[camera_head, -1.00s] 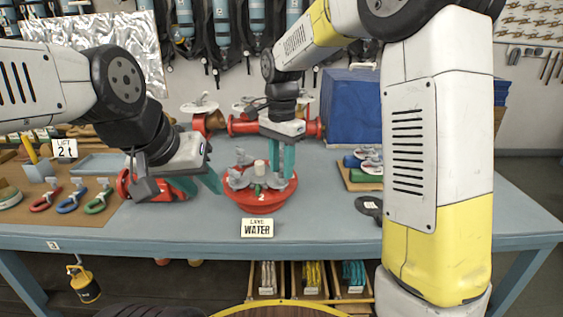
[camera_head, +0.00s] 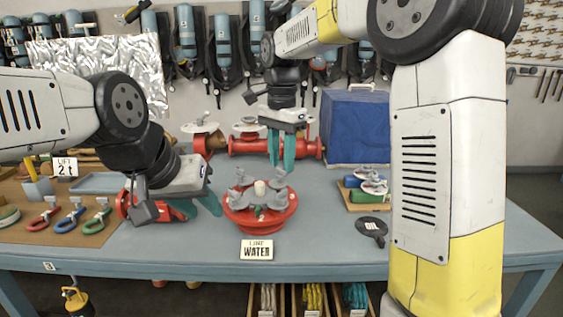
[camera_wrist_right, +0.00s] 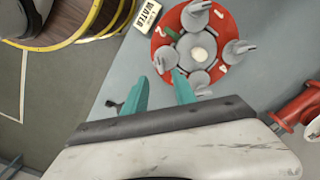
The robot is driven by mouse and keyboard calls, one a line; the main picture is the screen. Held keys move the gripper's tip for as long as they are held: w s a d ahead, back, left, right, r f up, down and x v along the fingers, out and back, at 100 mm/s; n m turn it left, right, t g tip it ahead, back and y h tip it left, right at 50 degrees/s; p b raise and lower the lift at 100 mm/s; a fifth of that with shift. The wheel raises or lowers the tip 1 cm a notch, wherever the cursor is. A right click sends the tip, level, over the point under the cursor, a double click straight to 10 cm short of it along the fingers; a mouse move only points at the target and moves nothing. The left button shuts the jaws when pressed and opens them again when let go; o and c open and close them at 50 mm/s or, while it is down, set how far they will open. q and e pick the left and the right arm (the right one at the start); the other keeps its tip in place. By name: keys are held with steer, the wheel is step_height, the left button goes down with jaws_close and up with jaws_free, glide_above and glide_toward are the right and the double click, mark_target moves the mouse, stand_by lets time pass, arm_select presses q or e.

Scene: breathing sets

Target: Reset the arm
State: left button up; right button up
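The red round manifold (camera_head: 262,218) with grey handles and a pale centre knob stands on the blue-grey table behind a "WATER" sign (camera_head: 257,250). My right gripper (camera_head: 282,148) has teal fingers, hangs above and behind the manifold, and is empty. In the right wrist view its fingertips (camera_wrist_right: 160,85) are apart, with the manifold (camera_wrist_right: 197,52) beyond them. My left gripper (camera_head: 200,205) is low at the left, its teal fingers seemingly apart, beside a red fitting (camera_head: 172,209) that it partly hides. Contact there cannot be told.
A blue box (camera_head: 357,127) and a red pipe valve (camera_head: 270,146) stand at the back. Coloured carabiners (camera_head: 70,219) lie at the left. The right front of the table is clear.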

steer(key=s+d+n+t+y, duration=0.1)
steer(key=s+d+n+t, duration=0.2)
steer(key=s+d, duration=0.4)
steer(key=s+d+n+t+y, duration=0.1)
steer(key=s+d+n+t, duration=0.2)
steer(key=s, duration=0.9)
steer(key=d+f+n, duration=0.1)
steer(key=d+n, duration=0.2)
steer(key=d, duration=0.1)
steer(key=shift+s, duration=0.2)
